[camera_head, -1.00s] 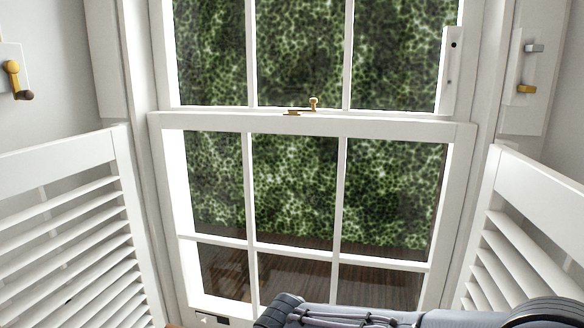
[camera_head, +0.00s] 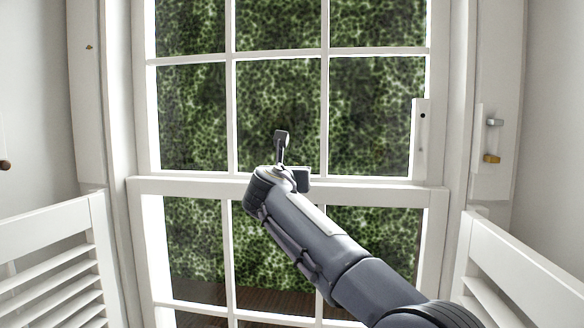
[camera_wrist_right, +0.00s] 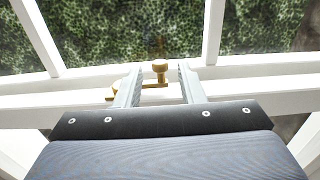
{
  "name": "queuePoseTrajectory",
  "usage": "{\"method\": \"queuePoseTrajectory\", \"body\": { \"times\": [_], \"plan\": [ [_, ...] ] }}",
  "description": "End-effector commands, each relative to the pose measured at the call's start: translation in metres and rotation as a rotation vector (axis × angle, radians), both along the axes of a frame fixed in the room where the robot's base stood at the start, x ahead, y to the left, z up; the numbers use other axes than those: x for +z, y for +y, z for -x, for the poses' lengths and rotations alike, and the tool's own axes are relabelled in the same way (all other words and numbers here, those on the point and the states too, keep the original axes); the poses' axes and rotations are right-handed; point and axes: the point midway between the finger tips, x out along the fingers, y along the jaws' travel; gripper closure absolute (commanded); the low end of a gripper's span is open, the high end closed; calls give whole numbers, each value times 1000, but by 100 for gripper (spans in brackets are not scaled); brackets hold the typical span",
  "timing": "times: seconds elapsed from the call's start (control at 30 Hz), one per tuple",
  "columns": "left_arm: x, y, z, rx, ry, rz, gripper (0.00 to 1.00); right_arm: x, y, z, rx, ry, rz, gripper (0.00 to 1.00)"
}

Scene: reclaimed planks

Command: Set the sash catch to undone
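The brass sash catch (camera_wrist_right: 155,83) shows in the right wrist view on the white meeting rail. It has a round knob (camera_wrist_right: 160,66) on top and an arm running left from it. My right gripper (camera_wrist_right: 158,78) is open, with one finger on each side of the knob and a gap visible on both sides. In the head view my right gripper (camera_head: 291,160) is at the meeting rail (camera_head: 370,192) and hides the catch. My left gripper is not in view.
White louvred shutters stand at the left (camera_head: 60,262) and right (camera_head: 515,270). A plate with a grey and a brass fitting (camera_head: 491,143) is on the right wall. Glass panes fill the sashes above and below the rail.

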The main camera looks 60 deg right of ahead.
Motion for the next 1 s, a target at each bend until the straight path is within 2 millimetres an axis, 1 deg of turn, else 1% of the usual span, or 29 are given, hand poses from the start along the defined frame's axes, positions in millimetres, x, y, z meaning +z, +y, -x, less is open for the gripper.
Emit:
{"method": "queuePoseTrajectory", "body": {
  "times": [0.03,0.1,0.23,0.33,0.57,0.83,1.0],
  "plan": [
    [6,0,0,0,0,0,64,2,-9,-3,-4,2,-1,64],
    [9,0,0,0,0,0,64,2,-17,-8,-2,1,-2,64],
    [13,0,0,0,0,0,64,1,-27,-13,-1,1,-2,64],
    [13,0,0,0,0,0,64,0,-30,-14,-1,0,-1,64],
    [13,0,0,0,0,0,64,0,-31,-14,0,-1,-2,64],
    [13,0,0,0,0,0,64,-1,-30,-14,0,-1,-2,100],
    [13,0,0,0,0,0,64,-1,-30,-14,-2,-1,-3,100]
  ]
}}
